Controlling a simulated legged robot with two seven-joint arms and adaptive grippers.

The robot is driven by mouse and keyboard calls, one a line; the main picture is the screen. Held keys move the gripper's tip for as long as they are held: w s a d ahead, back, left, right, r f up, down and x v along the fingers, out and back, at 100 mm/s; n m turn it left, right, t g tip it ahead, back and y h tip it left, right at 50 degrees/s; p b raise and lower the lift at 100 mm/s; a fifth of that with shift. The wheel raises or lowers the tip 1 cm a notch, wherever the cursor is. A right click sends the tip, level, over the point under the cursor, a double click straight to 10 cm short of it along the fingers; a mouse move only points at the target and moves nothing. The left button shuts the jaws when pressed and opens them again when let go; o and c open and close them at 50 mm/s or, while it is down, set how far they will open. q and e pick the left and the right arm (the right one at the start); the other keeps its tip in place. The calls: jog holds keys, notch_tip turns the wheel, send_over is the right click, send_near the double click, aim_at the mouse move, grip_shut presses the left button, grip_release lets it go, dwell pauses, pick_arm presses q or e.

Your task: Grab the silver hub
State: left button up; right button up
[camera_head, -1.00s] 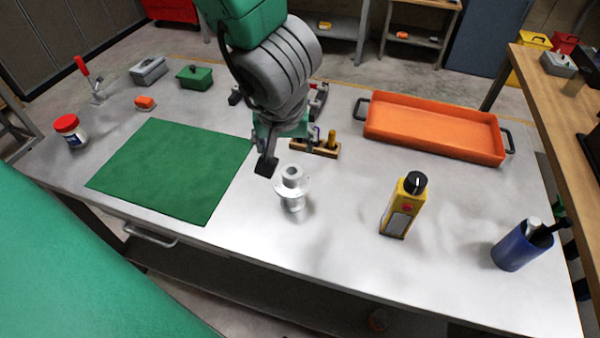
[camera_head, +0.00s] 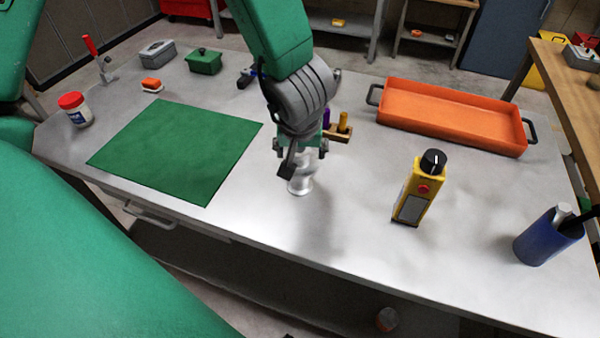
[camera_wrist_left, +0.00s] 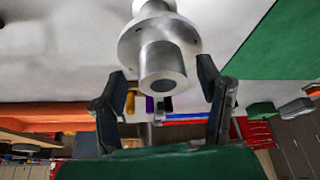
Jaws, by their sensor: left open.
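The silver hub (camera_head: 300,184) stands on the metal table, right of the green mat, partly hidden by my left gripper (camera_head: 301,163) in the head view. In the left wrist view the hub (camera_wrist_left: 160,52) shows its flange and hollow end, just beyond and between the open fingers of the left gripper (camera_wrist_left: 160,90). The fingers stand apart on either side of its end, with nothing held between them. Whether they touch it cannot be told. My right gripper is not in view.
A green mat (camera_head: 178,150) lies to the left. A yellow controller (camera_head: 418,190) and a blue cup (camera_head: 546,238) stand to the right. An orange tray (camera_head: 450,118) and a wooden block with pegs (camera_head: 338,134) are behind. The table is clear in front of the hub.

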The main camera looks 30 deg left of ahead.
pick_arm(q)
jog(key=shift+w+d+f, duration=0.15)
jog(key=shift+w, duration=0.05)
jog(key=shift+s+a, duration=0.15)
jog(key=shift+a, duration=0.2)
grip_shut()
jog(key=shift+a, duration=0.2)
